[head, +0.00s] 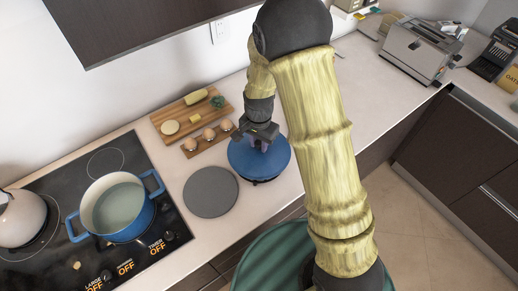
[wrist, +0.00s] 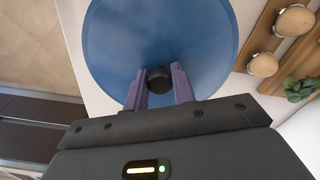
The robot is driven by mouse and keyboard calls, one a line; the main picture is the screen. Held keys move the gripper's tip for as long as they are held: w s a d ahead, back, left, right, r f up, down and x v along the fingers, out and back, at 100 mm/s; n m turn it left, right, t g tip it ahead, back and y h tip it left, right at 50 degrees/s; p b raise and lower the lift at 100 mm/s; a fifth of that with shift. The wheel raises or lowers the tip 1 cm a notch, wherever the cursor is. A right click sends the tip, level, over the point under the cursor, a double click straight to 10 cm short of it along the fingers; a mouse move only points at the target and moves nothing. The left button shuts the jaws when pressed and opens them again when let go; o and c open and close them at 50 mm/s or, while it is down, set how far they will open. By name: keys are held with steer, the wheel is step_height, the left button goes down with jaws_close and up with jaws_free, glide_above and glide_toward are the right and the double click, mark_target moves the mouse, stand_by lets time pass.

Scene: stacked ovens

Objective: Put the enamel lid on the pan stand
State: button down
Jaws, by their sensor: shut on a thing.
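The blue enamel lid (head: 273,165) is at the counter's middle, about level, with its dark knob (wrist: 159,80) up. My gripper (head: 262,145) is above the lid, and in the wrist view its purple fingers (wrist: 159,88) are shut on the knob. A small dark edge shows under the lid's front rim; most of what is below the lid is hidden. A flat grey disc (head: 211,192) lies on the counter just left of the lid. I cannot tell whether the pan stand is this disc or the dark thing under the lid.
A blue pot (head: 141,230) stands on the black hob (head: 98,170) at left, beside a white kettle (head: 20,216). Behind the lid are a wooden board (head: 168,133) with food and an egg holder (head: 196,148) with eggs. A toaster (head: 420,50) is far right; the counter before it is clear.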

mark_target(259, 149)
steer(key=shift+f+p, duration=0.45)
steer(key=shift+f, duration=1.45)
steer(key=shift+f, duration=0.1)
steer(key=c, duration=1.2)
jaws_free()
steer(key=shift+o, duration=0.2)
step_height(259, 149, up, 12)
steer(key=b, duration=0.3)
